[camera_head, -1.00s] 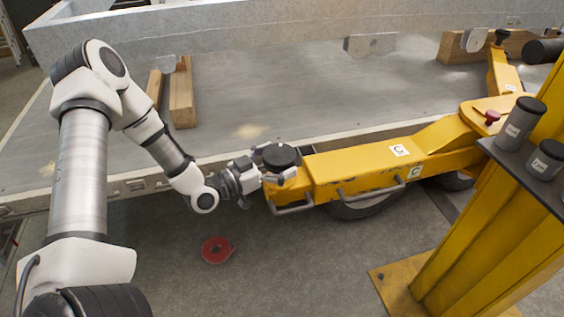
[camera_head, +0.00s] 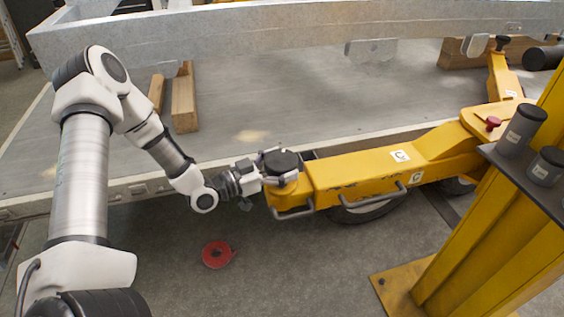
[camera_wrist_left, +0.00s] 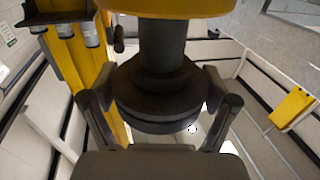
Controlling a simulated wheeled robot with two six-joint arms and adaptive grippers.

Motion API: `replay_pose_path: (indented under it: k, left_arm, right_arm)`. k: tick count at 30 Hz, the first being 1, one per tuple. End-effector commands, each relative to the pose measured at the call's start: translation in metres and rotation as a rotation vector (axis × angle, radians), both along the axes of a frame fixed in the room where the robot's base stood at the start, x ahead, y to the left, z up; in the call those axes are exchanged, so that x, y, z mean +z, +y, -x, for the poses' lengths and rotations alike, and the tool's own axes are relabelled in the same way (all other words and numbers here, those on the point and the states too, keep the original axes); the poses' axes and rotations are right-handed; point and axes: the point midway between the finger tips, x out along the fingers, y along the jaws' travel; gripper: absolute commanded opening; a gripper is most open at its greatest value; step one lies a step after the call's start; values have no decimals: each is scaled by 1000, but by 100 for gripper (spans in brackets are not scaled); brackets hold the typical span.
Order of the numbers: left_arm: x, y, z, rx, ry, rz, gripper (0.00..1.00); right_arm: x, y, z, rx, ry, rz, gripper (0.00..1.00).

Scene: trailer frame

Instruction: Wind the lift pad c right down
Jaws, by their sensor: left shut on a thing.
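The lift pad c (camera_head: 281,160) is a dark round disc at the near left end of the yellow lift arm (camera_head: 350,172), which carries white labels marked C. My left gripper (camera_head: 280,172) reaches it from the left and is shut around the pad's rim. In the left wrist view, the dark pad (camera_wrist_left: 158,92) sits between my two fingers (camera_wrist_left: 160,105), on a thick dark stem (camera_wrist_left: 160,45) out of the yellow arm end. Part of the rim is hidden by the fingers. My right gripper is not in view.
A grey trailer frame (camera_head: 290,95) lies behind the pad, with wooden blocks (camera_head: 185,105) on it. A red ring-shaped roll (camera_head: 217,254) lies on the floor below my gripper. A yellow post (camera_head: 475,240) with a shelf of dark canisters (camera_head: 522,128) stands at the right.

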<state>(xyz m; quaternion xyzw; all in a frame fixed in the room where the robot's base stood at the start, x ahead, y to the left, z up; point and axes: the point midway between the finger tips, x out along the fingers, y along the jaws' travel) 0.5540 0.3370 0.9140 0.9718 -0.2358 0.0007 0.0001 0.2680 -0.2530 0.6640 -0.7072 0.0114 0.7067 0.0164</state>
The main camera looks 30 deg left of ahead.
Motion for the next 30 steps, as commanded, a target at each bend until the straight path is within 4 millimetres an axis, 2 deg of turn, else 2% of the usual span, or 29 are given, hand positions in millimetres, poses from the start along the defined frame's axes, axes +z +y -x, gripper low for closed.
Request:
replay_pose_path:
  k: [9, 16, 23, 30]
  left_arm:
    - [1, 0, 0, -232, 1, -7, 51]
    - [-1, -1, 0, -451, 3, -7, 51]
    - [-3, -2, 1, -672, 2, -7, 51]
    - [-4, -2, 2, -891, 4, -4, 51]
  right_arm:
    - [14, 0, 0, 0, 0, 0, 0]
    - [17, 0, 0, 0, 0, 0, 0]
    - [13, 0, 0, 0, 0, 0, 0]
    - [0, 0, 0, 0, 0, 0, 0]
